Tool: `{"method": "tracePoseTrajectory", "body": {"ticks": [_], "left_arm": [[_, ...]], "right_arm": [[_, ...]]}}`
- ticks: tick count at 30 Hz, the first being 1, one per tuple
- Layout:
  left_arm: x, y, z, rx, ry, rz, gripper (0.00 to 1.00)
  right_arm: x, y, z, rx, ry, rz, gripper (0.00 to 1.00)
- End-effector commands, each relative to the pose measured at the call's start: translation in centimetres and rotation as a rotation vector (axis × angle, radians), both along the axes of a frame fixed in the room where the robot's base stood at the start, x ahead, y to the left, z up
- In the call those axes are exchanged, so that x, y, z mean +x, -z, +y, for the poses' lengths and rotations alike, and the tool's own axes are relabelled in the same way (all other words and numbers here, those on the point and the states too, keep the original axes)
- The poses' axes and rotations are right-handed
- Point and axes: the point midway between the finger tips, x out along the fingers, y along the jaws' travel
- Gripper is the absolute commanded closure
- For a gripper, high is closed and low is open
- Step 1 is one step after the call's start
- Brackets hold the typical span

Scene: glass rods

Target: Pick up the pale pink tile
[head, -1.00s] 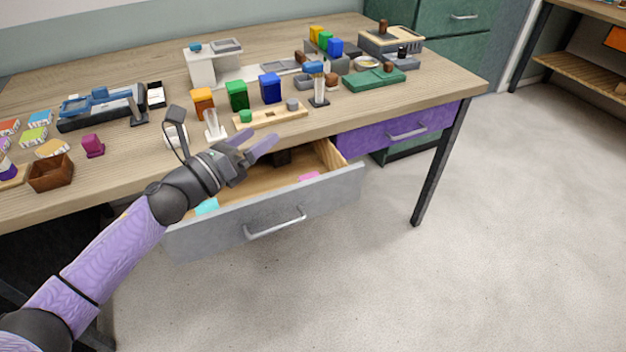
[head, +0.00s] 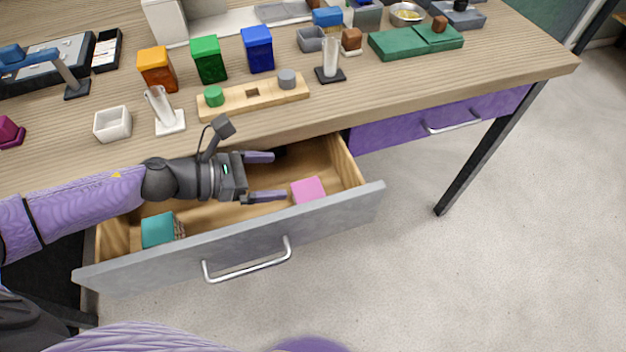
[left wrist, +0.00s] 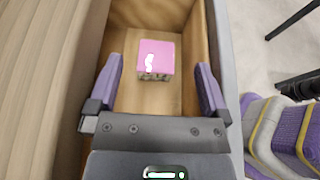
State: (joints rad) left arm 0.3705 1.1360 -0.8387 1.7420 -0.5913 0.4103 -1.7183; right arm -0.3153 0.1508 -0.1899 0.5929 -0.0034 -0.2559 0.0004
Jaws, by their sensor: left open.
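The pale pink tile (head: 308,190) lies in the open drawer (head: 215,218), toward its right end. In the left wrist view the tile (left wrist: 157,56) is a pink square block with a white glint on top and a patterned side, lying on the wooden drawer floor ahead of the fingers. My left gripper (head: 268,176) is open and empty, over the drawer, just left of the tile. Its fingers (left wrist: 160,85) show on either side in the left wrist view, with the tile beyond them, roughly centred between. My right gripper is not in view.
A teal block (head: 157,230) lies in the drawer's left end. The drawer's grey front (head: 330,218) and wooden side walls bound the space.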

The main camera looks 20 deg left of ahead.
Motion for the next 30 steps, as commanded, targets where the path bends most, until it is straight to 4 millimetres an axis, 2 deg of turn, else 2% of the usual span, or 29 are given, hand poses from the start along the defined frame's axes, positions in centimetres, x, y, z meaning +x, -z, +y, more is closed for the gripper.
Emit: {"method": "tracePoseTrajectory", "body": {"ticks": [1, 3, 6, 11, 18, 26, 30], "left_arm": [[0.0, 2.6, 0.0, -0.003, -0.002, 0.01, 0.0], [0.0, 4.7, 0.0, -0.003, -0.002, 0.009, 0.0], [0.2, 6.7, -0.2, -0.003, -0.002, 0.005, 0.0], [1.5, 6.8, -2.0, -0.003, -0.002, 0.0, 0.0], [3.7, 8.5, -5.4, -0.004, -0.001, -0.001, 0.0], [4.0, 8.5, -5.8, -0.002, -0.003, 0.0, 0.0], [3.9, 8.5, -5.8, -0.002, -0.003, 0.0, 0.3]], "right_arm": [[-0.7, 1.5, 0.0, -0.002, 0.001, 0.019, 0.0], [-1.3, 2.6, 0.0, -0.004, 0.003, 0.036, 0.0], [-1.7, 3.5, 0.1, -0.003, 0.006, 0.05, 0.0], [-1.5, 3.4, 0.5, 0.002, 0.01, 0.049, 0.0], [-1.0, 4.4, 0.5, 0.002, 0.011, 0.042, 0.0], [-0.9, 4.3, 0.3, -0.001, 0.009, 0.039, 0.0], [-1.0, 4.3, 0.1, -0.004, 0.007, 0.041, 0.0]]}}
